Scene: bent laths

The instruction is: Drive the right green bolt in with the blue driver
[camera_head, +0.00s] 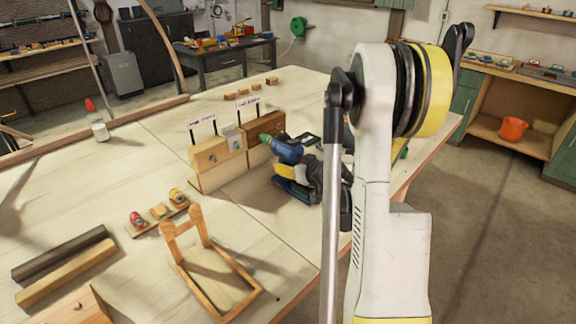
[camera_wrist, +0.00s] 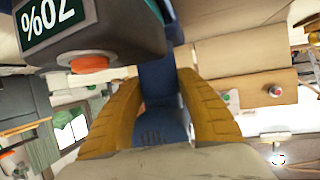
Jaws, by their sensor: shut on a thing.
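The blue driver (camera_head: 287,152) is held level above the table, with its green nose pointing left at the right wooden block (camera_head: 262,129). My gripper (camera_head: 309,172) is shut around its handle. In the wrist view, the yellow-brown fingers of my gripper (camera_wrist: 166,90) clasp the blue driver (camera_wrist: 160,125), and its dark base carries a green "20%" label upside down. The nose is at or very near the right block's face; I cannot tell whether it touches. The right green bolt is not visible, probably hidden by the nose. The left block (camera_head: 212,157) shows small bolt-like spots.
Two small signs stand behind the blocks. A low tray (camera_head: 134,229) with coloured rolls and a wooden frame (camera_head: 214,273) lie nearer on the table (camera_head: 120,200). Dark and light bars lie at the left.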

